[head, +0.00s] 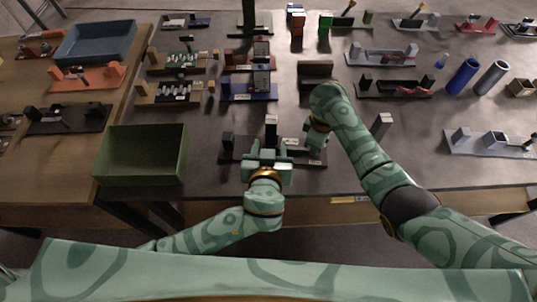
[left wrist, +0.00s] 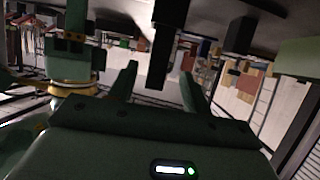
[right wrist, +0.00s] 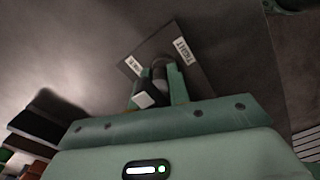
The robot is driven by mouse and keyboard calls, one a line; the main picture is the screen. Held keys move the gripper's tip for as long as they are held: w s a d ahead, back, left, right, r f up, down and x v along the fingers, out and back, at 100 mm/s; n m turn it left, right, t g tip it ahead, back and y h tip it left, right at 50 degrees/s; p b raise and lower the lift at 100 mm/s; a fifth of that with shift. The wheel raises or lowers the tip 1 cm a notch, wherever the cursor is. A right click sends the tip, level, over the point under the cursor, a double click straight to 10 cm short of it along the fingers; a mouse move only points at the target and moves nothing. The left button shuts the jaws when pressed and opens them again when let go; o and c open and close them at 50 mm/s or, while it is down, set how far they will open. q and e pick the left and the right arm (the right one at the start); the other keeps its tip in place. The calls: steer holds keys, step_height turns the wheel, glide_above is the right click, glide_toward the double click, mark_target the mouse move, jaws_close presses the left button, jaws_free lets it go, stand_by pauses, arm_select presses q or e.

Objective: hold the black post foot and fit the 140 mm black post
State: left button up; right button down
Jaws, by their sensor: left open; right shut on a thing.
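A long black base (head: 306,161) lies near the table's front edge, with black uprights on it. A black post with a pale top (head: 271,126) rises at its middle; a black post (left wrist: 166,42) shows between my left fingers in the left wrist view. My left gripper (head: 268,147) is open around or just in front of it; contact is unclear. My right gripper (head: 318,128) reaches down at the base's right end. In the right wrist view it is shut on a dark round piece (right wrist: 160,72), above a labelled dark plate (right wrist: 185,60). Which part this is, I cannot tell.
Another black post with a pale top (head: 382,124) stands to the right of my right forearm. A green bin (head: 140,155) stands at the left. Several coloured assemblies fill the back. A grey base (head: 490,148) lies at the far right.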

arm_select(q)
steer(key=v, duration=0.4)
steer(key=shift+s, duration=0.15)
arm_select(e)
steer(key=c, duration=1.2)
jaws_free()
steer(key=shift+c, duration=0.2)
steer(key=shift+r, duration=0.1)
